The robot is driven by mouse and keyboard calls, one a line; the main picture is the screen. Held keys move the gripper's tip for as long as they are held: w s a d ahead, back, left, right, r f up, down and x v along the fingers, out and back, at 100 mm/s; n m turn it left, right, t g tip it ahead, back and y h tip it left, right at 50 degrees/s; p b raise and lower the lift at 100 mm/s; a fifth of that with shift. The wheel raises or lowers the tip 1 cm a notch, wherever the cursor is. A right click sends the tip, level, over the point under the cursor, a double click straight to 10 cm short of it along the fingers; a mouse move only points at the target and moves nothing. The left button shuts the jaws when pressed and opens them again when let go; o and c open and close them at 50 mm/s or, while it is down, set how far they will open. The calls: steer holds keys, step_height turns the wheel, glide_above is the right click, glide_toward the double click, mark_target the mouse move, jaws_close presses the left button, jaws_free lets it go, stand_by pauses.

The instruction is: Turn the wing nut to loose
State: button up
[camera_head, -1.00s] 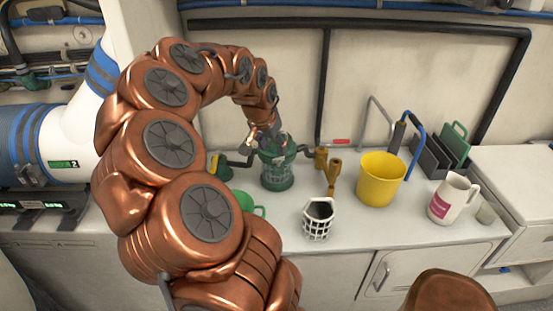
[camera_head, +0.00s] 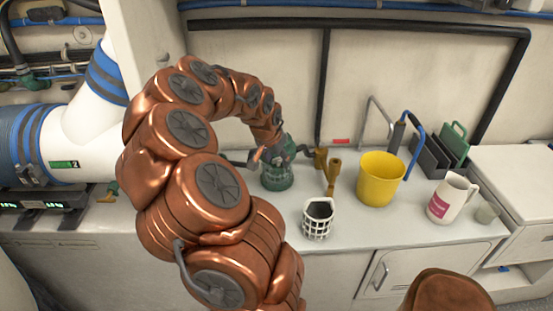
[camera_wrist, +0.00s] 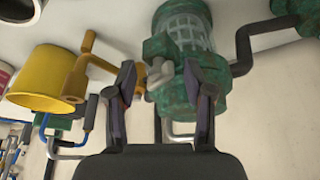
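The green sea strainer (camera_head: 277,180) stands on the counter below my gripper (camera_head: 276,152). In the wrist view the strainer (camera_wrist: 183,35) is at top centre, with a ribbed clear body and worn green end. The pale grey wing nut (camera_wrist: 160,78) sits at its end. My gripper (camera_wrist: 160,75) is open, its two dark fingers apart on either side of the wing nut. The nut looks nearer the left finger; I cannot tell whether they touch. In the head view my gripper hides the strainer's top and the wing nut.
A brass valve (camera_head: 333,175) stands just right of the strainer, and dark pipes run beside it. A yellow bucket (camera_head: 380,180), a white basket (camera_head: 318,219) and a white mug (camera_head: 451,198) stand further right. The counter front between basket and mug is clear.

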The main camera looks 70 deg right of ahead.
jaws_close()
steer(key=shift+n+b, duration=0.3)
steer(key=shift+n, duration=0.2)
steer(key=shift+t, duration=0.3)
steer(key=n+b, duration=0.1)
steer(key=n, duration=0.1)
steer(key=n+t+b, duration=0.1)
steer(key=n, duration=0.1)
steer(key=shift+s+f+n+t+b, duration=0.1)
steer(key=shift+s+n+t+b, duration=0.05)
steer(key=shift+n+t+b, duration=0.2)
steer(key=shift+n+t+y+b, duration=0.4)
steer(key=shift+n+b, duration=0.3)
steer(key=shift+n, duration=0.35)
steer(key=shift+s+n+t+y+b, duration=0.2)
steer(key=shift+n+t+y+b, duration=0.2)
steer(key=shift+n+b, duration=0.95)
steer(key=shift+n, duration=0.35)
